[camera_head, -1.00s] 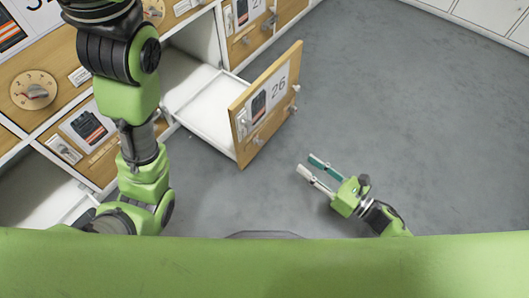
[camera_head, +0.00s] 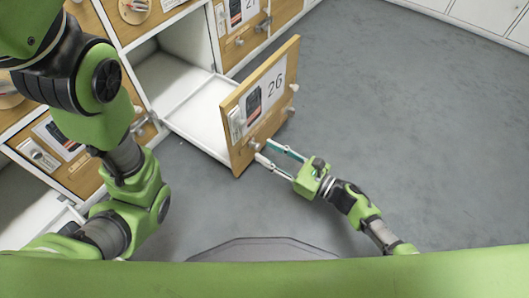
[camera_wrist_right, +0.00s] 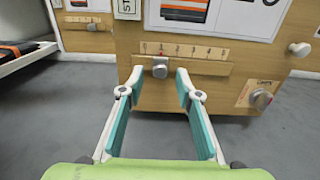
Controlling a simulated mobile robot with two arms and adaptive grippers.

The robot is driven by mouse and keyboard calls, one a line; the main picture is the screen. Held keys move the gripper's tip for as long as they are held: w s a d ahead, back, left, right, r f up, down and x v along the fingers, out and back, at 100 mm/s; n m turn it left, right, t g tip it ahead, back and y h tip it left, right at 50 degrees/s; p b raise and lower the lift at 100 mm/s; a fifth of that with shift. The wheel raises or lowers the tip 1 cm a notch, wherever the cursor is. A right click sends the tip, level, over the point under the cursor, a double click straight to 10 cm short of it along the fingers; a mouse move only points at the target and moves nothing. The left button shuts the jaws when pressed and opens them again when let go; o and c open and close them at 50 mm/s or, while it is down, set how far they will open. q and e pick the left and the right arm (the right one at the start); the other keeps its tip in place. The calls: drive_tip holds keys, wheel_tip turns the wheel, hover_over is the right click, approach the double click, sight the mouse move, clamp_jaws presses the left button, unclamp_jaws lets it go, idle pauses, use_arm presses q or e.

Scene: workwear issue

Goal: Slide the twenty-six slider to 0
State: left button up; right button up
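The twenty-six drawer front (camera_head: 236,112) is a wooden panel on a pulled-out white drawer. It carries a card reading 26. In the right wrist view, the twenty-six slider (camera_wrist_right: 160,71) is a small metal knob in a slot under a 0 to 5 scale (camera_wrist_right: 186,50). The knob stands at about the 1 mark, right of 0. My right gripper (camera_head: 264,154) is open in front of the panel. Its two teal-padded fingers (camera_wrist_right: 156,84) lie on either side of the slider, with no visible contact. My left arm (camera_head: 120,150) is at the left; its gripper does not show.
Another round knob (camera_wrist_right: 261,99) sits at the panel's lower right. The white drawer interior (camera_head: 200,112) is empty where it shows. More wooden cabinet fronts (camera_head: 85,170) line the left. The grey floor (camera_head: 400,130) to the right is clear.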

sight(244, 149)
drive_tip(key=shift+x, duration=1)
clamp_jaws()
drive_tip(key=shift+s+a, duration=0.45)
drive_tip(key=shift+s, duration=0.2)
drive_tip(key=shift+s+a, duration=0.5)
drive_tip(key=shift+s, duration=0.15)
unclamp_jaws()
drive_tip(key=shift+s+d+f, duration=0.1)
drive_tip(key=shift+s+d, duration=0.15)
drive_tip(key=shift+d, duration=0.2)
drive_tip(key=v, duration=1.1)
